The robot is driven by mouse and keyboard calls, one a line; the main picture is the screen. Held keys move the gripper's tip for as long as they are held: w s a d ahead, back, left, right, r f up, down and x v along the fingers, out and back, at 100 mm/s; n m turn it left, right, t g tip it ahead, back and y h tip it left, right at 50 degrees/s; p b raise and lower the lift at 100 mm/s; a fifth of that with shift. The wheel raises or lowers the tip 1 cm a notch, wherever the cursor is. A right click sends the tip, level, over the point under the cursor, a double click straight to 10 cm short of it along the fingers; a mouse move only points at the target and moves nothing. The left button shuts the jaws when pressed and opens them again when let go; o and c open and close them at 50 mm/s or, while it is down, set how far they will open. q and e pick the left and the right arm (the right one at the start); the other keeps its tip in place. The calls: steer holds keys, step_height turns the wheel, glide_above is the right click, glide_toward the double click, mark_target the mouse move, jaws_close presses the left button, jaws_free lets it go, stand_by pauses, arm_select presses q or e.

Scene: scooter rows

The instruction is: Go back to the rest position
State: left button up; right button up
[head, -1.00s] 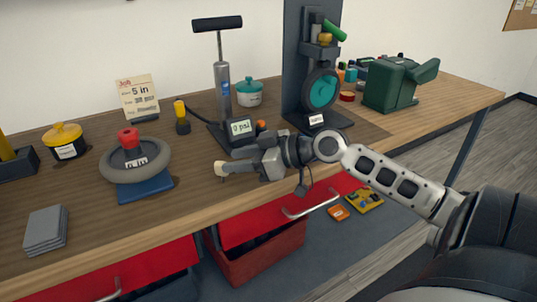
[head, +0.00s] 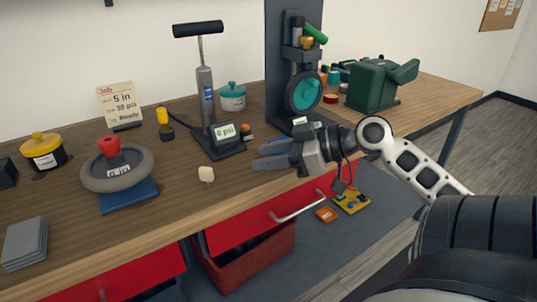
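My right gripper (head: 271,156) is over the front part of the workbench, to the right of a small cream-coloured block (head: 206,174). Its two fingers point left with a gap between them, and nothing shows between them. The block stands on the bench top, apart from the fingers. My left gripper is not in the head view.
The wooden workbench (head: 180,210) holds a grey tyre (head: 138,175) on a blue pad, a floor pump (head: 207,95) reading 0 psi, a wheel stand (head: 303,92), a green machine (head: 372,86) and grey plates (head: 24,243). A red drawer (head: 240,232) stands open below.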

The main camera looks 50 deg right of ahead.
steer(key=s+a+f+m+g+h, duration=0.1)
steer(key=s+a+f+g, duration=0.25)
steer(key=f, duration=0.55)
steer(key=s+a+f+g+h, duration=0.2)
steer(key=s+a+f, duration=0.25)
steer(key=f, duration=0.45)
steer(key=s+a+f+m+g+h, duration=0.3)
steer(key=s+a+f+h, duration=0.1)
steer(key=s+a, duration=0.4)
steer(key=w+a+f+t+y, duration=0.3)
steer(key=w+a+t, duration=0.4)
steer(key=shift+w+a+f, duration=0.2)
steer(key=shift+w+f, duration=0.05)
steer(key=shift+w, duration=0.15)
